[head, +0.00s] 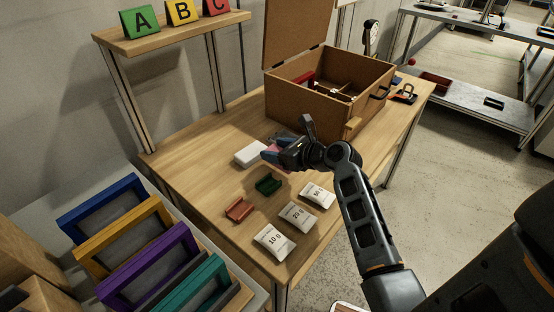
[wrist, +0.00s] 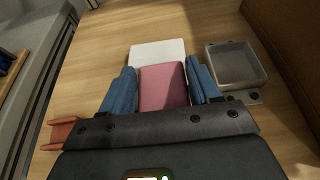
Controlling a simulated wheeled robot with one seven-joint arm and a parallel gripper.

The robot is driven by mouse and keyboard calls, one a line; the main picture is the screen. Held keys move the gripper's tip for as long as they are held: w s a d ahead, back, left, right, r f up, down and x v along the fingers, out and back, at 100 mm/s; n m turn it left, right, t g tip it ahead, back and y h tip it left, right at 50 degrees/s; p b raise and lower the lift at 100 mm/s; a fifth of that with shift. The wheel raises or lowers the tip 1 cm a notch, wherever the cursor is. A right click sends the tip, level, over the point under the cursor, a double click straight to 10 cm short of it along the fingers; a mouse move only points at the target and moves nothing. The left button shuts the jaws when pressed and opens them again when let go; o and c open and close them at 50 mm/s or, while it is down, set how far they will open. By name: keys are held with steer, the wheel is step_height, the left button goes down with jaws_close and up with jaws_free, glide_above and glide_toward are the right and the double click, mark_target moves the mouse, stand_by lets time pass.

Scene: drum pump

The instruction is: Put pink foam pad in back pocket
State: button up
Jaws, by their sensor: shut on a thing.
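My gripper (head: 274,152) is over the wooden table, in front of the open box. In the wrist view its two blue fingers (wrist: 163,90) are closed on the sides of the pink foam pad (wrist: 163,87). In the head view only a little of the pad shows beside the fingers. A white pad (head: 250,153) lies on the table just beyond, and it also shows in the wrist view (wrist: 157,52). The brown box (head: 297,112) has its lid up and inner dividers; I cannot tell which compartment is the back pocket.
An open grey tray (wrist: 236,66) lies right of the pad. A green holder (head: 267,184), a red-brown holder (head: 239,209) and white packets (head: 298,216) lie on the front of the table. Coloured frames (head: 150,265) stand at left. A lettered shelf (head: 170,36) rises behind.

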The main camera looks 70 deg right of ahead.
steer(key=shift+f+b, duration=0.3)
steer(key=shift+f, duration=1.65)
steer(key=shift+f, duration=0.1)
steer(key=o, duration=1)
